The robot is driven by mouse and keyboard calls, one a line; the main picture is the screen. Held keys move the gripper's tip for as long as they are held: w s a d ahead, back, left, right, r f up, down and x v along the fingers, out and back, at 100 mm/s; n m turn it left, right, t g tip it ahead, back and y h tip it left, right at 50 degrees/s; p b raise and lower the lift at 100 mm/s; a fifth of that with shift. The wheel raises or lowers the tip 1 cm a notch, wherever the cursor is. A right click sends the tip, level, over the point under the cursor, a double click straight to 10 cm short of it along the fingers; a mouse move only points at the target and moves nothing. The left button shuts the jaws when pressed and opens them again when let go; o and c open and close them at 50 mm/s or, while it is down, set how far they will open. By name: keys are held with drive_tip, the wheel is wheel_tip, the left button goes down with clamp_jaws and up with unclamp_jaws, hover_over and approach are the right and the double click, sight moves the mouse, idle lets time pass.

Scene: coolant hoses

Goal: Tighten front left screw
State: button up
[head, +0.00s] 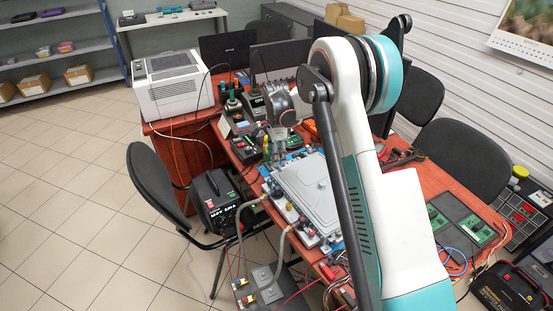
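A flat grey metal unit (312,190) with a raised lid lies on the red table, with blue parts along its edge. Its near left side carries several small fittings (291,213) with yellow, red and dark parts. Two grey-green hoses (240,217) run from these fittings down to a lower grey block. Single screws are too small to make out, including the front left one. My gripper (276,153) points down beside the unit's far left corner. Its fingers are small here, and I cannot tell whether they are open or hold anything. My arm hides the unit's right side.
Electronic devices (243,142) and tools crowd the table behind my gripper. A white printer-like box (174,85) stands at the back left. Black chairs (160,190) stand around the table. Green circuit boards (470,226) and cables lie at the right. Open tiled floor is at left.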

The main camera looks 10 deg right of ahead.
wheel_tip(320, 180, up, 10)
drive_tip(key=shift+f, duration=0.2)
drive_tip(key=s+r+n+t, duration=0.3)
drive_tip(key=s+r+n, duration=0.5)
drive_tip(key=s+r, duration=0.9)
drive_tip(key=s+f+n+t, duration=0.2)
drive_tip(key=s+n, duration=0.3)
drive_tip(key=s, duration=0.6)
drive_tip(key=s+f+n+t, duration=0.1)
drive_tip(key=s+n, duration=0.3)
drive_tip(key=s, duration=0.7)
drive_tip(key=shift+s+f+n+t, duration=0.25)
drive_tip(key=shift+f+n+t, duration=0.15)
drive_tip(key=shift+t, duration=0.2)
